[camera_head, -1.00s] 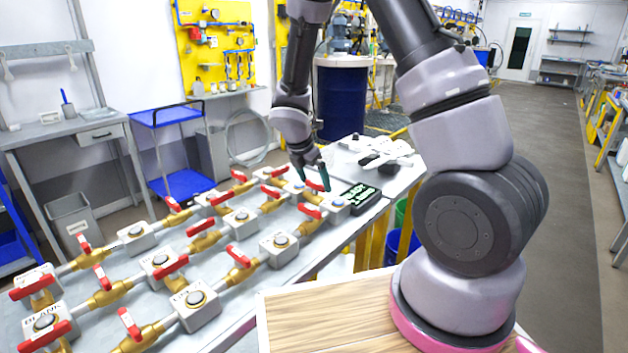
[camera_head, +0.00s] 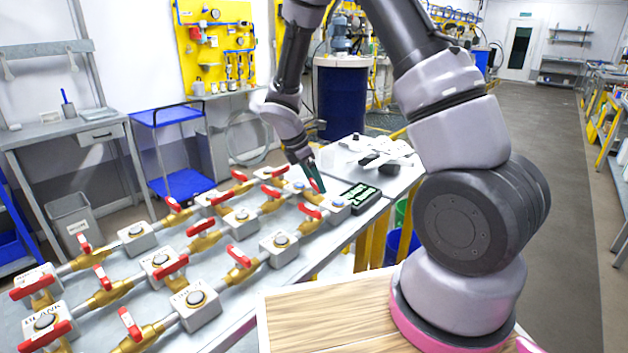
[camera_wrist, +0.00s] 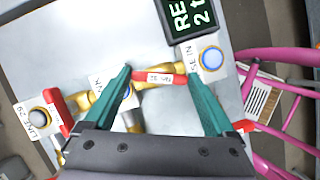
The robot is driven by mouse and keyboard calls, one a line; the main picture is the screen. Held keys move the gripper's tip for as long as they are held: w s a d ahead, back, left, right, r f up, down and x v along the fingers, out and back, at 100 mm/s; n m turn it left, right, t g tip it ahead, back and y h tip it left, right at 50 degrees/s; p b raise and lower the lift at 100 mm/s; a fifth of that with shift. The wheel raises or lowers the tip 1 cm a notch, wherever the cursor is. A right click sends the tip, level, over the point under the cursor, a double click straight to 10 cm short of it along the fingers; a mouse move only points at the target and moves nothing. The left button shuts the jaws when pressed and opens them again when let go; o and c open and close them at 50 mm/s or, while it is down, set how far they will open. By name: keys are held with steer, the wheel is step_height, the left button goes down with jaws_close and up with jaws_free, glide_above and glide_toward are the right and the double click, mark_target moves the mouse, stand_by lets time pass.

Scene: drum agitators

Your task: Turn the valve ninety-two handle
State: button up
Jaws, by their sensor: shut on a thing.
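My gripper (camera_wrist: 157,68) has its two teal fingers around a red valve handle (camera_wrist: 158,78), one finger at each end of it. The handle lies across a brass valve body (camera_wrist: 152,95) and bears a white label, too small to read surely. In the head view my gripper (camera_head: 318,186) is low over the far right end of the valve bench, and the same red handle (camera_head: 313,184) shows beside the fingers. A block with a blue-ringed button (camera_wrist: 211,58) sits right of the handle in the wrist view.
A black display box with green text (camera_head: 361,196) stands close beside the gripper. Several other brass valves with red handles (camera_head: 238,256) and button blocks (camera_head: 194,298) fill the bench (camera_head: 265,306). Pink tubing (camera_wrist: 280,85) shows at right in the wrist view.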

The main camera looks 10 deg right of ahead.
steer(key=m+g, duration=0.1)
steer(key=m, duration=0.3)
steer(key=m+g, duration=0.1)
steer(key=m, duration=0.1)
steer(key=shift+w+m+g, duration=0.25)
steer(key=shift+m+g, duration=0.05)
steer(key=m+g+y, duration=0.1)
steer(key=m, duration=0.2)
steer(key=m+g, duration=0.1)
steer(key=m, duration=0.2)
steer(key=shift+w+d+m+y, duration=0.1)
steer(key=shift+m+y, duration=0.2)
steer(key=shift+y, duration=0.1)
steer(key=o, duration=1.1)
steer(key=shift+c, duration=0.2)
steer(key=shift+r, duration=0.1)
steer(key=v, duration=1)
steer(key=shift+w+r, duration=0.15)
steer(key=shift+r, duration=0.15)
